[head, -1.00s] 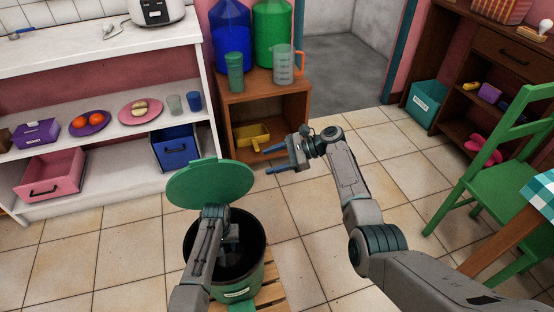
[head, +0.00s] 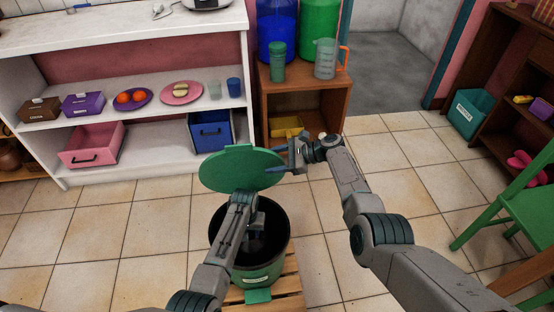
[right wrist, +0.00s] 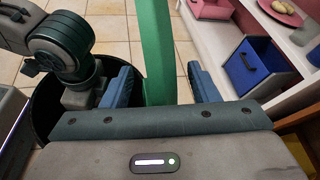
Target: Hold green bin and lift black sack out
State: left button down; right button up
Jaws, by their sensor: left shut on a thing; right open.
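The green bin (head: 262,275) stands on a slatted wooden base with its round green lid (head: 232,174) raised upright at the back. The black sack (head: 276,231) is dark inside the bin and its outline is hard to make out. My left gripper (head: 257,240) reaches down into the bin and is shut on dark material, seemingly the sack; its fingertips are mostly hidden. My right gripper (head: 280,160) is open at the lid's right edge. In the right wrist view the lid (right wrist: 157,55) stands edge-on between the open fingers (right wrist: 163,85), with gaps on both sides.
A white shelf (head: 150,130) with plates, cups and drawers stands behind on the left. A wooden cabinet (head: 344,98) with bottles and a jug is behind the right gripper. A green chair (head: 525,190) is at the right. Tiled floor between is free.

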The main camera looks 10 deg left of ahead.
grip_shut()
dwell(0.4)
dwell(0.8)
pick_arm(q)
jog(key=shift+w, duration=0.1)
jog(key=shift+r, duration=0.1)
dwell(0.9)
jog(key=shift+r, duration=5)
